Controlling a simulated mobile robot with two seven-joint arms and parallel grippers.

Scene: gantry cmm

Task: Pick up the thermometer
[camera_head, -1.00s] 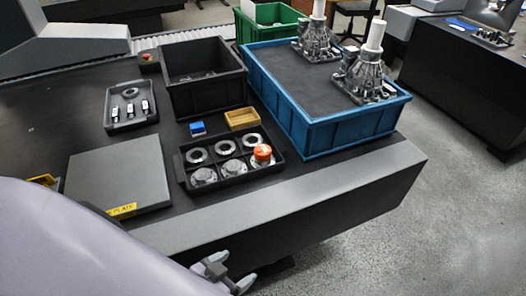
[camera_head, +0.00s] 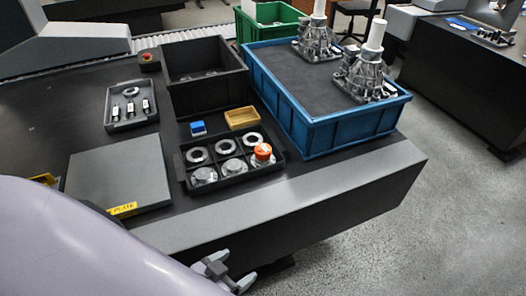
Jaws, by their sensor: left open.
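No object in view can be told for certain as the thermometer. A small blue and white item (camera_head: 198,128) lies on the dark table behind the compartment tray. An orange-topped round item (camera_head: 263,153) sits in the right part of that black compartment tray (camera_head: 181,172), among several metal rings and flanged parts. My left gripper (camera_head: 238,275) is at the bottom of the head view, in front of the table's front edge and apart from all objects. It is open and empty. My right gripper is out of view.
A grey plate (camera_head: 118,172) lies left of the tray. A yellow-brown small box (camera_head: 242,117), a black bin (camera_head: 205,82) and a blue crate (camera_head: 320,136) with metal castings stand behind. A small tray (camera_head: 121,124) holds several parts. The table's front strip is clear.

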